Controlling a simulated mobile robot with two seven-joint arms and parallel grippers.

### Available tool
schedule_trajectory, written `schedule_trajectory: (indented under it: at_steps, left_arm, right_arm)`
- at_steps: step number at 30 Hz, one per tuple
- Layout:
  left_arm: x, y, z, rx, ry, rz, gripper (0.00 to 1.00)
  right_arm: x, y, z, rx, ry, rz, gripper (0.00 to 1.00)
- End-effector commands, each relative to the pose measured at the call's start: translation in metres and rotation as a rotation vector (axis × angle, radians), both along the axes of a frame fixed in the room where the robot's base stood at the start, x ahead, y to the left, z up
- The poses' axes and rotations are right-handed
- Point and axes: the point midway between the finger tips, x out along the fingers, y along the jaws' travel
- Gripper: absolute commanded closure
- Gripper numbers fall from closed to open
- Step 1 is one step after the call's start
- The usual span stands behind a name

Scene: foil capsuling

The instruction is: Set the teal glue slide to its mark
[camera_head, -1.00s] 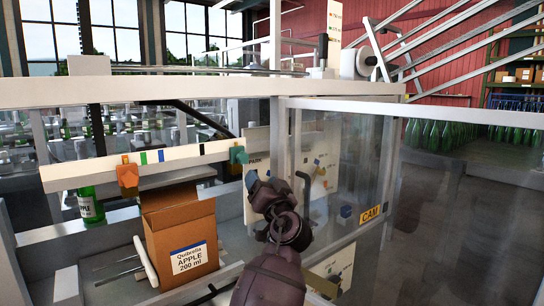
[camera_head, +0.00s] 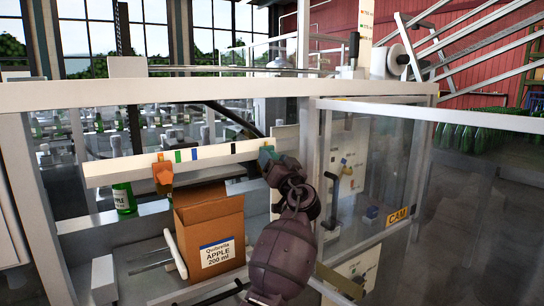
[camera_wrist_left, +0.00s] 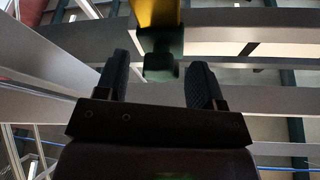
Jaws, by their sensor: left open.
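The teal slide (camera_head: 267,154) sits near the right end of a pale rail (camera_head: 130,170), partly hidden by my left gripper (camera_head: 272,166). The rail carries green (camera_head: 178,155), blue (camera_head: 195,154) and black (camera_head: 233,148) marks left of the slide. In the left wrist view my left gripper (camera_wrist_left: 160,82) is open, with a finger on each side of a dark teal knob (camera_wrist_left: 162,62). A gap shows between the knob and both fingers. A yellow part (camera_wrist_left: 157,12) is above the knob. My right gripper is not in view.
An orange slide (camera_head: 163,174) is further left on the same rail. An open cardboard box (camera_head: 210,225) stands below the rail, with a green bottle (camera_head: 124,198) to its left. A clear guard panel (camera_head: 375,165) with a CAM label stands to the right of my arm.

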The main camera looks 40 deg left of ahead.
Motion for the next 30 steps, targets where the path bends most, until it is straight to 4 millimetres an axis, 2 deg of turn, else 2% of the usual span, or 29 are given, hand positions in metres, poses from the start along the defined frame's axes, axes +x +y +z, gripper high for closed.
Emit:
schedule_trajectory:
  at_steps: [6, 15, 25, 30]
  left_arm:
    - [0.006, 0.011, 0.005, 0.000, 0.001, 0.000, 0.38]
    - [0.007, 0.013, 0.005, -0.001, 0.002, 0.000, 0.38]
    - [0.007, 0.012, 0.005, 0.000, 0.001, -0.001, 0.89]
    - [0.002, 0.015, 0.006, 0.000, 0.000, 0.001, 0.89]
  right_arm:
    - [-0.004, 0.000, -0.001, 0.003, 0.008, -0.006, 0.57]
    - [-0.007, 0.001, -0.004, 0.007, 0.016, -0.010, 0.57]
    - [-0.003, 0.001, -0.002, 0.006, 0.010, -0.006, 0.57]
    - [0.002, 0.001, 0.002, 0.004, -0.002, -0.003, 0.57]
